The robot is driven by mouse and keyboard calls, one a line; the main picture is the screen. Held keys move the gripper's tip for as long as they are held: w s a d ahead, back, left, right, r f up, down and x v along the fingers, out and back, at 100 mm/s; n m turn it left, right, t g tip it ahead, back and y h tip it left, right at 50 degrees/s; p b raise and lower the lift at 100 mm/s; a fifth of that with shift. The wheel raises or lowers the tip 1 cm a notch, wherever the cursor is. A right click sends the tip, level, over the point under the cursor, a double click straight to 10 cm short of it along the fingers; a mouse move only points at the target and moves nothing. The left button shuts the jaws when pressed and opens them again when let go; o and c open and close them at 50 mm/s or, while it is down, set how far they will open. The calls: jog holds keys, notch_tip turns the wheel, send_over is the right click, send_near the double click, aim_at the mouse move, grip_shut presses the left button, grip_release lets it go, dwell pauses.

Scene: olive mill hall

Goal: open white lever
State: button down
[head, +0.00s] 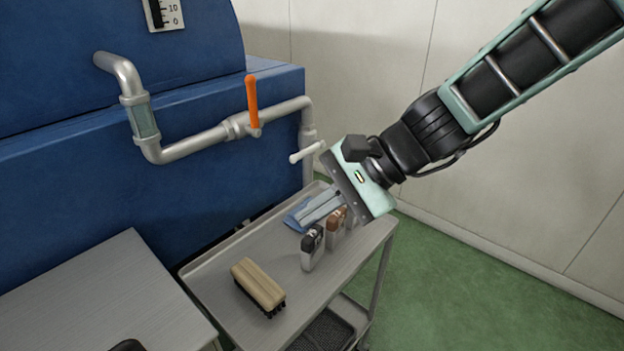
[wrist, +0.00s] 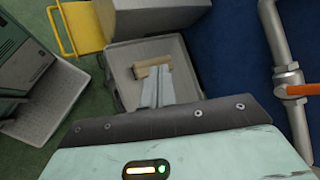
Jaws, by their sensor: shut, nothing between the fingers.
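The white lever (head: 307,152) is a short handle beside the vertical run of grey pipe at the right end of the blue machine. It sticks out roughly sideways, across the pipe. I cannot make it out in the wrist view. My gripper (head: 306,217) is in front of and below the lever in the head view, apart from it, over the cart. Its pale fingers are shut together with nothing between them. They also show in the wrist view (wrist: 153,78), pointing toward the cart.
An orange lever (head: 252,102) stands upright on the horizontal pipe (head: 195,142). The cart (head: 225,278) below holds a wooden brush (head: 258,284), small bottles (head: 313,247) and a blue cloth (head: 295,214). A grey table (head: 95,295) stands at left. Green floor is clear at right.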

jog(key=w+f+m+t+y+b, duration=0.4)
jog(key=w+m, duration=0.3)
jog(key=w, duration=0.5)
jog(key=m+t+h+b, duration=0.2)
jog(key=m+t, duration=0.4)
jog(key=m, duration=0.5)
send_near(308, 151)
jog(key=s+d+f, duration=0.1)
jog(key=s+f, duration=0.1)
jog(key=s, duration=0.1)
jog(key=shift+s+d+f, duration=0.1)
jog(key=shift+s+d, duration=0.05)
jog(key=p+x, duration=0.1)
jog(key=x, duration=0.9)
